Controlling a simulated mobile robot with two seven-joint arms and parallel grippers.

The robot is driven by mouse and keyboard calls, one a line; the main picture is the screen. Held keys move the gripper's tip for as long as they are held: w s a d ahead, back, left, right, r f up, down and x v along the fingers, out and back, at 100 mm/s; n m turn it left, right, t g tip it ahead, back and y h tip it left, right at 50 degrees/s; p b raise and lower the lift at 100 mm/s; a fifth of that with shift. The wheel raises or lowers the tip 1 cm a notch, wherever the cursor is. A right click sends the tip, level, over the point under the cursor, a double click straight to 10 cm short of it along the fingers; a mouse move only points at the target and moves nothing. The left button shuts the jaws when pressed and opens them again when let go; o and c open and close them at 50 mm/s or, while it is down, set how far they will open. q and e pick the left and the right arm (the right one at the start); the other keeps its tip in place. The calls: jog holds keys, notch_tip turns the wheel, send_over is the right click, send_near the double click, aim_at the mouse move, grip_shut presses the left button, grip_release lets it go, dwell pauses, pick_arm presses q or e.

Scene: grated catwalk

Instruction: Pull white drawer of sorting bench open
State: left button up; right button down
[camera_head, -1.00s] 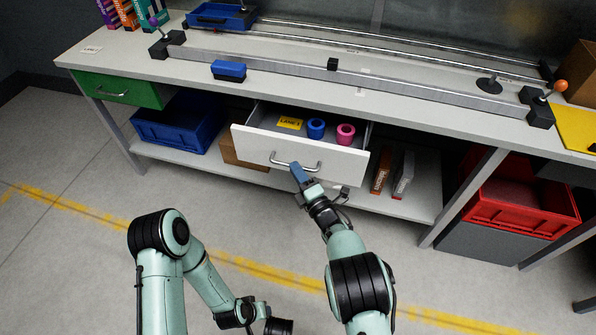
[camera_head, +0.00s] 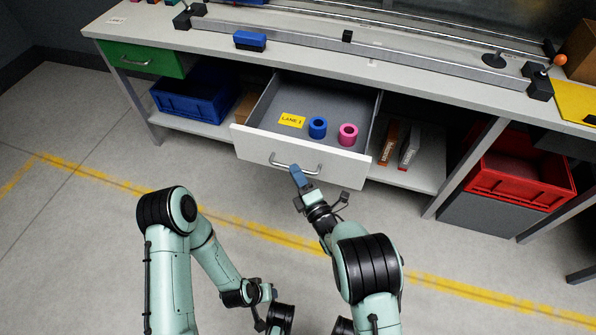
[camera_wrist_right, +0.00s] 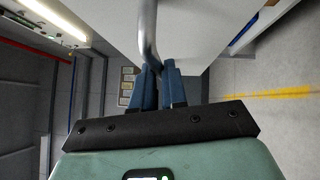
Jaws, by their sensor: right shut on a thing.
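The white drawer (camera_head: 258,150) of the sorting bench (camera_head: 440,96) stands well open in the head view. A yellow "LANE 3" card (camera_head: 292,120), a blue ring (camera_head: 317,127) and a pink ring (camera_head: 348,134) are inside it. My right gripper (camera_head: 298,174) is shut on the drawer's metal handle (camera_head: 283,165). In the right wrist view the blue fingers (camera_wrist_right: 157,82) close around the handle bar (camera_wrist_right: 148,35). My left gripper is low in the head view, near the bottom edge; its fingers are not clearly seen.
A closed green drawer (camera_head: 150,62) is at the left. A blue crate (camera_head: 195,100), two upright boxes (camera_head: 398,145) and a red crate (camera_head: 515,180) are under the bench. A yellow line (camera_head: 110,183) crosses the clear floor in front.

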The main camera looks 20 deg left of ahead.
jog(key=c, duration=1.2)
grip_release()
jog(key=shift+o, duration=0.2)
pick_arm(q)
jog(key=s+r, duration=0.1)
jog(key=s+d+p, duration=0.1)
jog(key=shift+s+d+r+g+p, duration=0.2)
jog(key=shift+s+r+g+p, duration=0.1)
jog(key=shift+r+g, duration=0.1)
pick_arm(e)
jog(key=v, duration=1.3)
jog(key=shift+s+d, duration=0.15)
jog(key=shift+s, duration=0.05)
jog(key=shift+f, duration=0.1)
